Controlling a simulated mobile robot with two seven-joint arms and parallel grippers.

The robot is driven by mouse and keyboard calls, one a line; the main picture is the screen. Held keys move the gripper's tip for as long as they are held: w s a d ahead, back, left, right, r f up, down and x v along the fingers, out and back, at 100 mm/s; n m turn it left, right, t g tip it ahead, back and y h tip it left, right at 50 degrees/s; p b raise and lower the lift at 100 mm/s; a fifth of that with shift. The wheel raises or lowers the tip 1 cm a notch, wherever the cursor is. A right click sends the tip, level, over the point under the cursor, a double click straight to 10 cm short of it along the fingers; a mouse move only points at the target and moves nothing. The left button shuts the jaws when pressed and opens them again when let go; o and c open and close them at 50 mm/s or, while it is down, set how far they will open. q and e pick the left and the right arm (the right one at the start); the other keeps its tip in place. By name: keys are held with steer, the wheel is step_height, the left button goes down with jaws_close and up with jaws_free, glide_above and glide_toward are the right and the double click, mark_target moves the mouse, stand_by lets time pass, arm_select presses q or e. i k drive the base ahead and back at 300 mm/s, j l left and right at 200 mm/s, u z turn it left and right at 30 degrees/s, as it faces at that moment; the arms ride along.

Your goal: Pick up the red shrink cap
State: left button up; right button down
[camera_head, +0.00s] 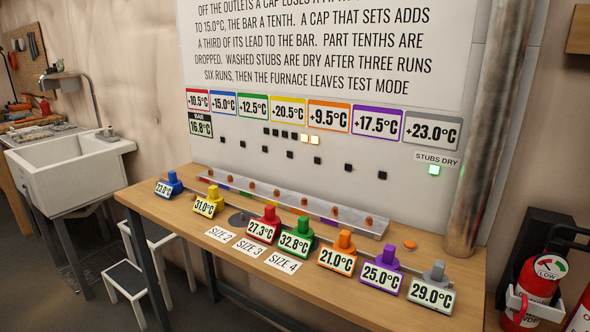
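The red shrink cap (269,213) stands upright on the wooden bench, behind a tilted display reading 27.3°C (260,231). The green cap (300,228), with a display reading 32.8°C, is close on its right. The yellow cap (215,194), reading 31.0°C, is farther to its left. Size labels lie on the bench in front of and beside the red cap, and a dark round disc (239,218) lies to its left. Neither of my grippers is in view.
A long metal bar (290,201) with several copper-coloured knobs runs behind the caps. Blue (172,178), orange (344,240), purple (388,258) and grey (435,271) caps share the row. A steel pipe (490,130) rises at the right.

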mark_target(264, 230)
steer(key=j+z, duration=0.1)
steer(key=z, duration=0.5)
steer(key=j+z, duration=0.75)
steer(key=j, duration=0.3)
steer(key=k+j+z, duration=0.1)
steer(key=j, duration=0.3)
